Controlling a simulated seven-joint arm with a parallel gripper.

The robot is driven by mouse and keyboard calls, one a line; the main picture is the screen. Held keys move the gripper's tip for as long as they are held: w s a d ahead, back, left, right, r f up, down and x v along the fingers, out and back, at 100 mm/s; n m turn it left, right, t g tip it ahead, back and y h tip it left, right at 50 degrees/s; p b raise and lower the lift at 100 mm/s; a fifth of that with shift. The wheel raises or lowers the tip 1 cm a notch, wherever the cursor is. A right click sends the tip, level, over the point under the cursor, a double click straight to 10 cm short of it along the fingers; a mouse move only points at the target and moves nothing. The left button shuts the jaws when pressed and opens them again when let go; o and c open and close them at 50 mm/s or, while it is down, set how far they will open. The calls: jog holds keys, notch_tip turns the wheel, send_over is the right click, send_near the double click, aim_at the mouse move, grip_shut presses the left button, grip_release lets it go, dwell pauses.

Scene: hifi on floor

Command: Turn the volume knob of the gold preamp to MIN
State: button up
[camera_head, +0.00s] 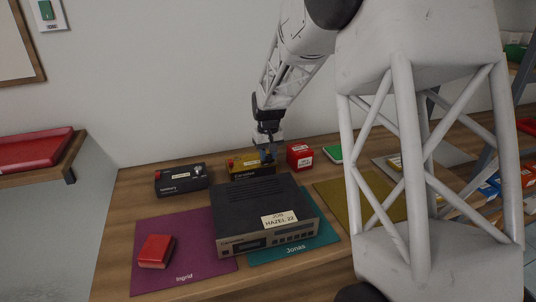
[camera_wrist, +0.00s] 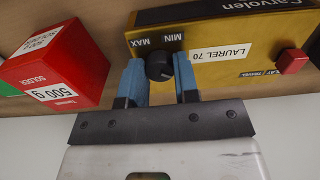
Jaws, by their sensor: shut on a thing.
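The gold preamp (camera_head: 238,164) stands at the back of the bench, partly hidden by my gripper (camera_head: 267,154) and by the grey unit in front. In the wrist view the preamp (camera_wrist: 222,72) appears upside down, with a LAUREL 70 label and a red button at the right. Its black volume knob (camera_wrist: 159,67) sits between the two blue fingers of my gripper (camera_wrist: 158,72), which is shut on it. The MIN and MAX words are printed just above the knob in that view, MAX at left and MIN at right. I cannot clearly read the knob's pointer.
A red solder box (camera_head: 299,155) stands close beside the preamp; it also shows in the wrist view (camera_wrist: 57,74). A black unit (camera_head: 181,179) is to the left. The large grey unit (camera_head: 262,215) labelled JON HAZEL 22 stands in front. A red box (camera_head: 155,251) lies on the purple mat.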

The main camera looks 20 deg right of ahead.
aim_at(268, 156)
jog(key=n, duration=0.6)
jog(key=shift+n, duration=0.3)
jog(key=n, duration=0.5)
jog(key=shift+n, duration=0.4)
jog(key=o, duration=0.9)
jog(key=shift+o, duration=0.2)
jog(key=shift+r, duration=3.95)
jog(key=shift+s, duration=0.1)
